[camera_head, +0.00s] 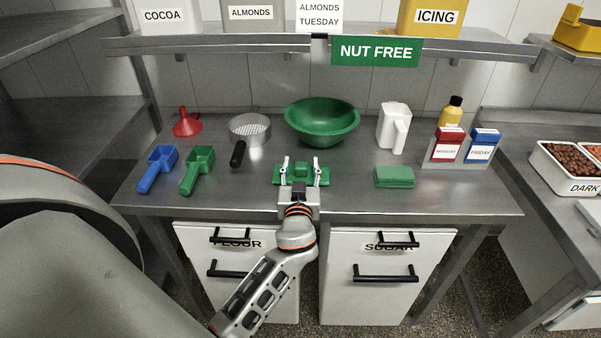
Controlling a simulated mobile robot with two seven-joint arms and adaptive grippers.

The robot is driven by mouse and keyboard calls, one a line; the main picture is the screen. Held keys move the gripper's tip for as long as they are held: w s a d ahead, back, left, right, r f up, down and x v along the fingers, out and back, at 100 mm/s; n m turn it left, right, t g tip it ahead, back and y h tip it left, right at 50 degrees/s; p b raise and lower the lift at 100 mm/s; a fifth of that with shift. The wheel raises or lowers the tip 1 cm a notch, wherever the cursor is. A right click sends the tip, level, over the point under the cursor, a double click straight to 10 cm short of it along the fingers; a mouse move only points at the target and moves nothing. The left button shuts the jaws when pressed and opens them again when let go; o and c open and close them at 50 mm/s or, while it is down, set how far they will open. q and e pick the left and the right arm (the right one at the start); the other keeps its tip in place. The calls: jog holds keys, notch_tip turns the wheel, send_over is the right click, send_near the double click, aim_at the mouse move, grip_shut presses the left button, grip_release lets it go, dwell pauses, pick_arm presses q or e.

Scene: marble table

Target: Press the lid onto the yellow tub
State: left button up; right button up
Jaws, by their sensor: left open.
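A yellow tub (428,17) labelled ICING stands on the upper shelf, right of centre, its top cut off by the picture's edge. I cannot make out a lid for it; a small flat yellow piece (386,32) lies at its left, too small to identify. My left gripper (300,164) is open over the steel table, well below and left of the tub. Its fingers stand on either side of a green object (301,172), perhaps a cloth or sponge; I cannot tell whether they touch it. My right gripper is not in view.
On the steel table (235,200) are a green bowl (322,118), sieve (249,128), blue scoop (158,168), green scoop (199,168), red funnel (187,123), white jug (393,127), folded green cloth (394,176) and labelled boxes (482,145). A NUT FREE sign (376,52) hangs from the shelf.

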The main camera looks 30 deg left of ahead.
aim_at(301, 164)
pick_arm(q)
jog(key=c, duration=1.2)
jog(key=shift+r, duration=0.1)
notch_tip(301, 164, up, 20)
jog(key=p, duration=0.3)
jog(key=shift+p, duration=0.35)
